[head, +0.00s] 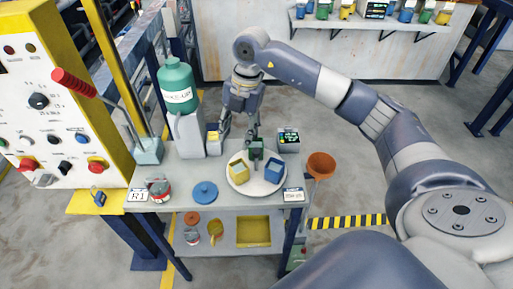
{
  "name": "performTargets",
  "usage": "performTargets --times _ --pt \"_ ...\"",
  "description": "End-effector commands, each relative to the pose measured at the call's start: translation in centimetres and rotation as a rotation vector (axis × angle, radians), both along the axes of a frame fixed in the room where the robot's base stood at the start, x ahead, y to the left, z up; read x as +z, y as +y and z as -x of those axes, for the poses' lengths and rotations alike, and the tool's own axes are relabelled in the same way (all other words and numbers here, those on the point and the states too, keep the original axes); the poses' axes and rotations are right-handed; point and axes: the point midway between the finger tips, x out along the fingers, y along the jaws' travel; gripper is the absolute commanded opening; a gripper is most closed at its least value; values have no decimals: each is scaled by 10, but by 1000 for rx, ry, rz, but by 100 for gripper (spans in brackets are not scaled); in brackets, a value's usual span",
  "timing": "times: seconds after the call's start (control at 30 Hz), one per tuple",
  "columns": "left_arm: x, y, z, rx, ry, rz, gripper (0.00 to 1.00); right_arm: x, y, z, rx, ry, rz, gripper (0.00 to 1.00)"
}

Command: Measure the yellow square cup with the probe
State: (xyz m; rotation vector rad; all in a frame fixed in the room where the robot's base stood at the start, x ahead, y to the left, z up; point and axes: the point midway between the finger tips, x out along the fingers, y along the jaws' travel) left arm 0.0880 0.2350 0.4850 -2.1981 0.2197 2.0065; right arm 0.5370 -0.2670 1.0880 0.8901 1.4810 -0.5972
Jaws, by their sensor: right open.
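The yellow square cup (238,169) stands on a round white plate (257,188) on the cart top, at the plate's left side. A blue square cup (274,173) stands on its right and a dark green one (256,150) at its back. My right gripper (239,133) reaches down from behind, open, its fingers apart above the back of the plate. A small dark meter with a lit display (288,136) sits at the back right of the cart. I cannot make out the probe clearly. My left gripper is not in view.
A green bottle (176,88) and a pale jug (188,134) stand at the cart's back left. A blue lid (205,191) and a red-and-white jar (160,190) are at the front left. An orange funnel (321,165) is at the right edge. A control panel (45,100) stands left.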

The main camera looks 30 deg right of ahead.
Motion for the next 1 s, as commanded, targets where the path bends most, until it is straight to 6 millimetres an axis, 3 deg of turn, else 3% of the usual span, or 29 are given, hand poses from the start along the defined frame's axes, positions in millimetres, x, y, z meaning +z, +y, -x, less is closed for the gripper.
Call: performTargets --times 0.03,0.1,0.23,0.37,0.8,1.0 --pt "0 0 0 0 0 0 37 6 -20 0 -42 14 58 44" --pt "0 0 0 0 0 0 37 11 -39 2 -88 33 119 44" --pt "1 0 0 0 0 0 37 14 -57 5 -130 54 175 44" --pt "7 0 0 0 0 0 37 3 -59 6 -136 61 181 44" --pt "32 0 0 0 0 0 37 -74 -57 6 -134 57 177 44" --pt "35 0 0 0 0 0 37 -90 -57 6 -132 55 175 44"
